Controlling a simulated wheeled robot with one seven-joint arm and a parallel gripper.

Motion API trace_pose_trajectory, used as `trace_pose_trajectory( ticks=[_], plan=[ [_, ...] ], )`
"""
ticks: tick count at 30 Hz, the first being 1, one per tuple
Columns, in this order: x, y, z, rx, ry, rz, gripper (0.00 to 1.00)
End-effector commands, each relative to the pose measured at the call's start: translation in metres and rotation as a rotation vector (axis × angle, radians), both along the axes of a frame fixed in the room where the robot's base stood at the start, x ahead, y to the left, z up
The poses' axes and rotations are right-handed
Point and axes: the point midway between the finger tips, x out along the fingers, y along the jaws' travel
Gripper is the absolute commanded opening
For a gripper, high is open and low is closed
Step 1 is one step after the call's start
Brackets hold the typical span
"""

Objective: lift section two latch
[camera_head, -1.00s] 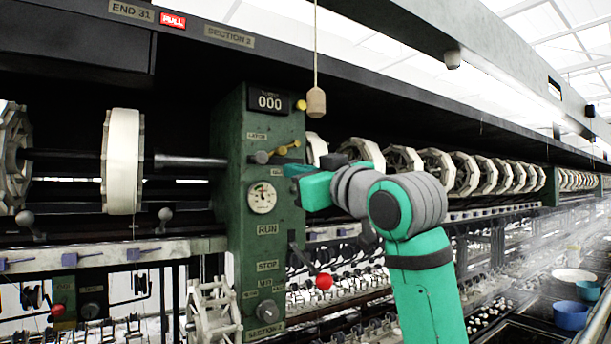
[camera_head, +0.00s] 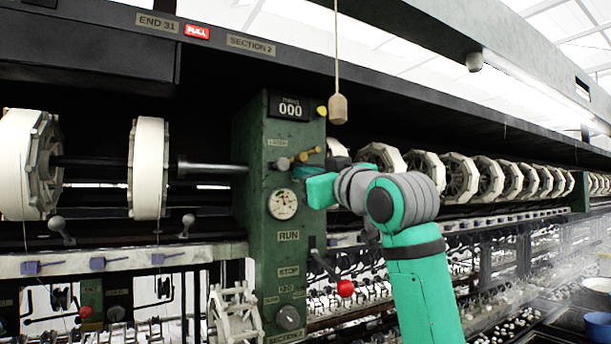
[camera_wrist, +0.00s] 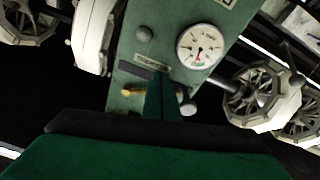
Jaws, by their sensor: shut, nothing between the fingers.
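The green section post (camera_head: 262,215) stands left of centre under the SECTION 2 sign (camera_head: 250,44). Below its counter is a small plate (camera_head: 277,142) that seems to read LATCH. Under the plate are a grey knob (camera_head: 281,165) and a brass lever (camera_head: 303,155) pointing up to the right. My gripper (camera_head: 303,172) is shut and empty, close to the post at lever height. In the wrist view my shut dark green fingers (camera_wrist: 161,92) overlap the post near a small label (camera_wrist: 152,65) and a brass rod (camera_wrist: 133,93). I cannot tell whether they touch anything.
A round gauge (camera_head: 283,204) sits just below the knob. A red ball handle (camera_head: 345,288) sticks out lower right. A wooden pull (camera_head: 337,108) hangs on a cord above my arm. White reels (camera_head: 149,168) flank the post.

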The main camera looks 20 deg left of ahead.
Motion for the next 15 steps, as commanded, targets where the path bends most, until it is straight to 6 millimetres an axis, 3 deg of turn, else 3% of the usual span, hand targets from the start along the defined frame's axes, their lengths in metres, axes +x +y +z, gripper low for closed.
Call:
trace_pose_trajectory(
  ticks=[15],
  plan=[
    [-0.0015, 0.0017, 0.008, 0.0, 0.0, 0.0, 0.0]
  ],
)
